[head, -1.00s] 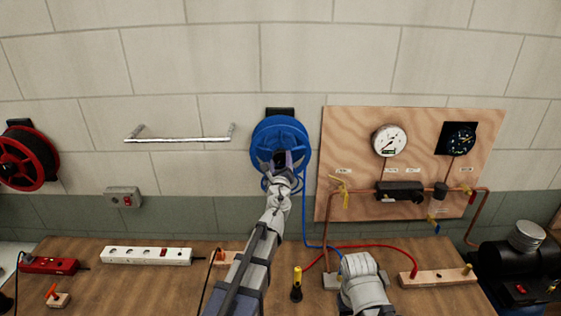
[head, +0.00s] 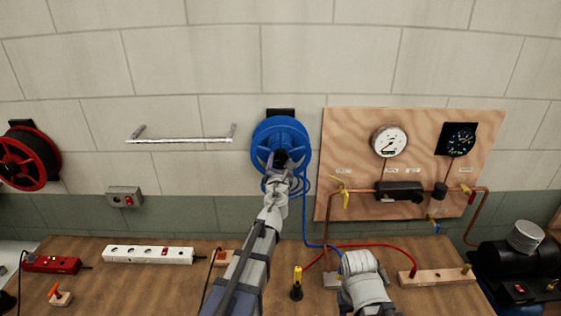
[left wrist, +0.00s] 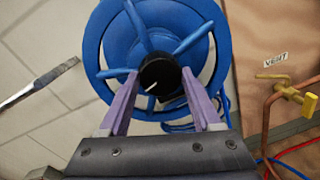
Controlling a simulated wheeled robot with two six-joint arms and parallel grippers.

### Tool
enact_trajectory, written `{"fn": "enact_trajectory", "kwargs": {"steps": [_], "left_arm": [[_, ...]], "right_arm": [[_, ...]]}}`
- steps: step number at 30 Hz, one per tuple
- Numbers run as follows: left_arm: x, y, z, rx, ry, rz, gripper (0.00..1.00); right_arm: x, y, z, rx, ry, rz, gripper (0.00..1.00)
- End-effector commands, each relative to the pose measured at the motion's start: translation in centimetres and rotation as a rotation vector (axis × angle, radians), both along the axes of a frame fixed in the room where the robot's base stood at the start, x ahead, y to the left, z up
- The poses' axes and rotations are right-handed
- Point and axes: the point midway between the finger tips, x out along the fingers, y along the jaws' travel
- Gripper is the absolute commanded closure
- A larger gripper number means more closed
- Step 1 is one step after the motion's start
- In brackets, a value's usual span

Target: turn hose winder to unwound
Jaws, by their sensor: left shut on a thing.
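The blue hose winder (head: 282,132) is mounted on the wall, left of the wooden gauge board. Its spoked reel fills the upper middle of the left wrist view (left wrist: 186,45), with a black knob (left wrist: 159,75) bearing a white mark at its hub. My left gripper (head: 280,160) is at the hub; in the left wrist view its two purple fingers (left wrist: 156,78) are shut on the knob from both sides. The white mark points toward the lower left there. The blue hose (head: 304,215) hangs from the reel to the bench. My right gripper is out of view; only that arm shows at the bench front.
The gauge board (head: 355,125) with valves and copper pipes is to the right. A metal bar (head: 180,140) and a red reel (head: 28,158) are on the wall to the left. Power strips (head: 148,255) and a yellow-topped part (head: 297,280) stand on the bench.

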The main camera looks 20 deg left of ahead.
Motion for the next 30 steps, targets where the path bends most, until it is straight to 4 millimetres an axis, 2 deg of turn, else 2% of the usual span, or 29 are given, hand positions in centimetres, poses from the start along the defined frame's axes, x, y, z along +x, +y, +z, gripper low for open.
{"fn": "enact_trajectory", "kwargs": {"steps": [12,30], "left_arm": [[-0.09,-0.06,0.03,0.209,0.060,-0.001,0.90],[-0.08,-0.04,0.03,0.257,0.074,-0.001,0.90]], "right_arm": [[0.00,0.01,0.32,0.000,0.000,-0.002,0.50],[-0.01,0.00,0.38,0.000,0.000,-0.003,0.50]]}}
